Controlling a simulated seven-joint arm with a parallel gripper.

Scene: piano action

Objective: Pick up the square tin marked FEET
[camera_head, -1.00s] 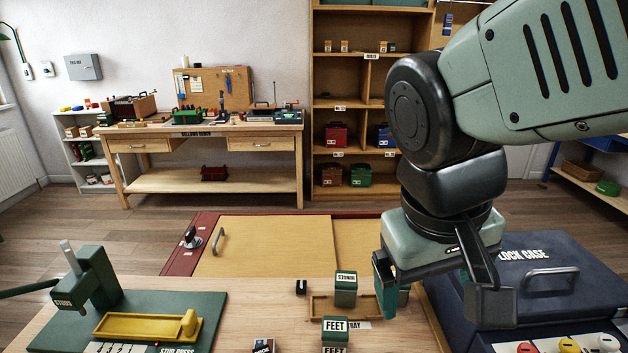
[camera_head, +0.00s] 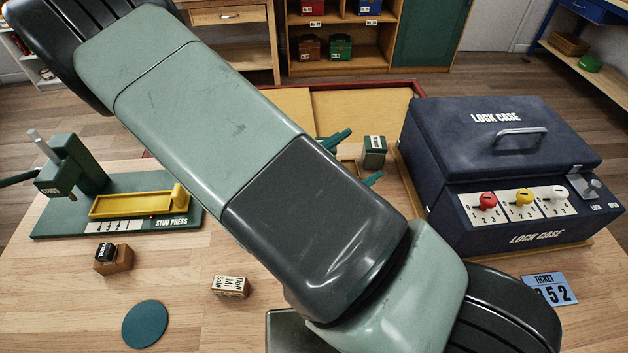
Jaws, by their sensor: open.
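The tin marked FEET does not show; my arm covers the middle of the bench. Two green fingers of my gripper (camera_head: 364,154) stick out past the arm's far side, apart from each other. A small green tin (camera_head: 374,144) with a pale label shows close by their tips, by the wooden tray (camera_head: 349,162). I cannot read that label, and I cannot tell whether the tin stands between the fingers or beyond them. The rest of the gripper is hidden behind my arm.
A dark blue lock case (camera_head: 500,140) stands at right, a blue ticket (camera_head: 550,290) before it. A green stud press (camera_head: 110,205) with a yellow tray (camera_head: 135,203) is at left. Nearer are a small wooden block (camera_head: 113,258), a marked box (camera_head: 230,286) and a teal disc (camera_head: 145,324).

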